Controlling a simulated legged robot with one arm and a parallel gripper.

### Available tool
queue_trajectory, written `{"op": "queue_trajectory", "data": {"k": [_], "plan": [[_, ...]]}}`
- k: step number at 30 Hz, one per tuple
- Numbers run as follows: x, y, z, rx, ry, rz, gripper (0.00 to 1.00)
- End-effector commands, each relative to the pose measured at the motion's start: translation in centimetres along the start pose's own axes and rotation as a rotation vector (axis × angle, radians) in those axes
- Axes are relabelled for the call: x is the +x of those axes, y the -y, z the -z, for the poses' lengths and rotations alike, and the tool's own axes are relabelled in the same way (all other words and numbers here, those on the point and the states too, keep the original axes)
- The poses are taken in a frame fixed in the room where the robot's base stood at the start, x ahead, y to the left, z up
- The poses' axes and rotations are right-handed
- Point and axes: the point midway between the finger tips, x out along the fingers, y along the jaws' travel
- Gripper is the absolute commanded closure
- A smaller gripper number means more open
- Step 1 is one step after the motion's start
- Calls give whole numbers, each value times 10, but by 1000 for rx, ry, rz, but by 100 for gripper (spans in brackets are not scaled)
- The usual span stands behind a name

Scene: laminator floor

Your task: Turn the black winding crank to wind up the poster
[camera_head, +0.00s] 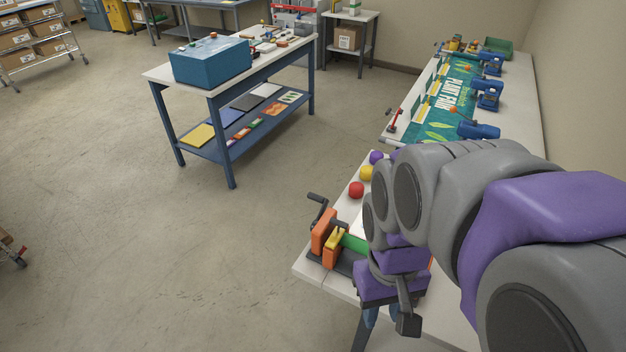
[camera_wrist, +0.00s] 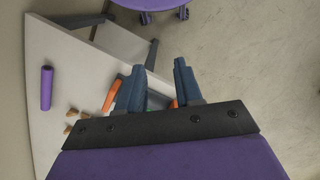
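The black winding crank (camera_head: 317,203) sticks out at the left end of an orange block (camera_head: 323,231) at the near table's left edge. A yellow block (camera_head: 334,246) and a green roller (camera_head: 356,243) sit beside it. My gripper (camera_head: 368,326) hangs low at the front of this table, to the right of and below the crank in the picture, apart from it. In the wrist view its two blue fingers (camera_wrist: 158,82) stand well apart with nothing held between them. Orange parts (camera_wrist: 111,94) and a little green show behind the fingers. I cannot make out the crank there.
Red (camera_head: 356,190), yellow and purple balls lie behind the roller. My arm hides much of the near table. A long table (camera_head: 396,113) behind carries a green "PLANT FAIR" poster (camera_head: 455,96) and blue clamps. A blue workbench (camera_head: 232,170) stands at upper left.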

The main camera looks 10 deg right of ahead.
Motion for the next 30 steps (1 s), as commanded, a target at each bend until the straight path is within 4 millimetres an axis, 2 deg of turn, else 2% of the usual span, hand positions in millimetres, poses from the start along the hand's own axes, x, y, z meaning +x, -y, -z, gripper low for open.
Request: {"op": "queue_trajectory", "data": {"k": [1, 4, 15, 21, 30], "plan": [[-9, -3, 19, -15, -4, -5, 60], [-26, -7, 54, -55, -14, -15, 50], [-70, -18, 181, -214, -47, -53, 50], [-80, -20, 246, -311, -60, -73, 50], [-79, -17, 337, -469, -82, -98, 50]]}}
